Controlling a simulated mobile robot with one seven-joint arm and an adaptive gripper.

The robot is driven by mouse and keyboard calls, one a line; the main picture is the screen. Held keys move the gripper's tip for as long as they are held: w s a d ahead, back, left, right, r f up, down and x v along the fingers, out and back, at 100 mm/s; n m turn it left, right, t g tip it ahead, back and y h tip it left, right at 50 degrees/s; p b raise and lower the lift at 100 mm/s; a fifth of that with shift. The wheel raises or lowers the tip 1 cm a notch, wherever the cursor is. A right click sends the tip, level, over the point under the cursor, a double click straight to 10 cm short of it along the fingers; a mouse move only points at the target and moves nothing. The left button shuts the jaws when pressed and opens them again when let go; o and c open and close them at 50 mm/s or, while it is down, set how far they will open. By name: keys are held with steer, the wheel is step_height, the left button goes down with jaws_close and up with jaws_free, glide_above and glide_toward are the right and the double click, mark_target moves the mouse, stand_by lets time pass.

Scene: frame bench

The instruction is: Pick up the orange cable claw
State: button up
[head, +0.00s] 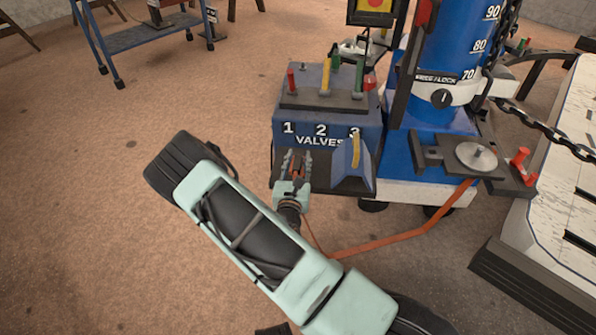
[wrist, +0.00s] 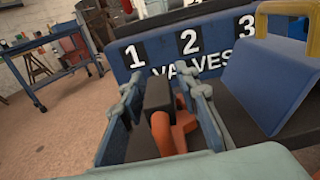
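The orange cable claw (wrist: 172,132), an orange piece beside a black block (wrist: 158,94), lies between the fingers of my gripper (wrist: 168,98) in the wrist view. The fingers stand apart on either side of it. I cannot tell whether either finger touches it. In the head view my gripper (head: 297,160) is at the dark ledge in front of the valve box, with a little orange showing between the fingers. An orange cable (head: 400,238) runs from near my gripper across the floor to the blue machine.
The blue valve box (head: 325,118), marked 1, 2, 3, stands just behind my gripper. A blue wedge with a yellow handle (head: 353,163) is close on the right. The blue machine (head: 440,120) rises further right. The floor on the left is clear up to a blue cart (head: 140,38).

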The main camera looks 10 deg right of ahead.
jaws_close()
steer(key=shift+r, duration=0.1)
steer(key=shift+r, duration=0.4)
step_height(320, 180, up, 2)
steer(key=shift+r+p, duration=0.1)
steer(key=shift+p, duration=0.6)
steer(key=s+r+p, duration=0.1)
steer(key=s+r, duration=0.1)
steer(key=s+a+r+p, duration=0.1)
steer(key=s+r, duration=0.1)
steer(key=r, duration=0.1)
steer(key=shift+r+p, duration=0.3)
steer(key=shift+p, duration=0.05)
steer(key=s+a+r+p, duration=0.2)
steer(key=s+r, duration=0.2)
steer(key=s, duration=0.5)
steer(key=shift+s+a+r, duration=0.15)
steer(key=shift+s+a, duration=0.1)
steer(key=shift+s, duration=0.05)
